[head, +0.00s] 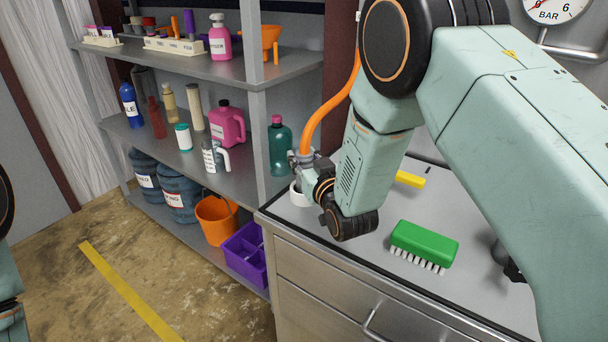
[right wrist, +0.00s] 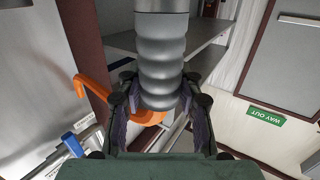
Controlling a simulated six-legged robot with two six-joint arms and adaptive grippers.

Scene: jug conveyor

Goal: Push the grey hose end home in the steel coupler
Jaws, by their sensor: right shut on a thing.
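A grey ribbed hose end (right wrist: 162,62) stands between the fingers of my right gripper (right wrist: 158,92) in the right wrist view. The fingers are shut on it from both sides. A smoother, lighter grey cylinder shows above the ribs at the top edge; I cannot tell whether it is the steel coupler or part of the hose end. In the head view my right gripper (head: 304,163) is over the counter's left edge, beside an orange hose (head: 322,112) that curves upward. My right arm hides much there, and the coupler is not clearly visible. My left gripper is not in view.
The grey counter (head: 440,290) holds a green brush (head: 424,246), a yellow object (head: 410,180) and a white ring-like thing (head: 299,194) under the gripper. A shelf (head: 240,180) with bottles and a pink jug (head: 228,126) stands close left. A green bottle (head: 279,150) is nearest the gripper.

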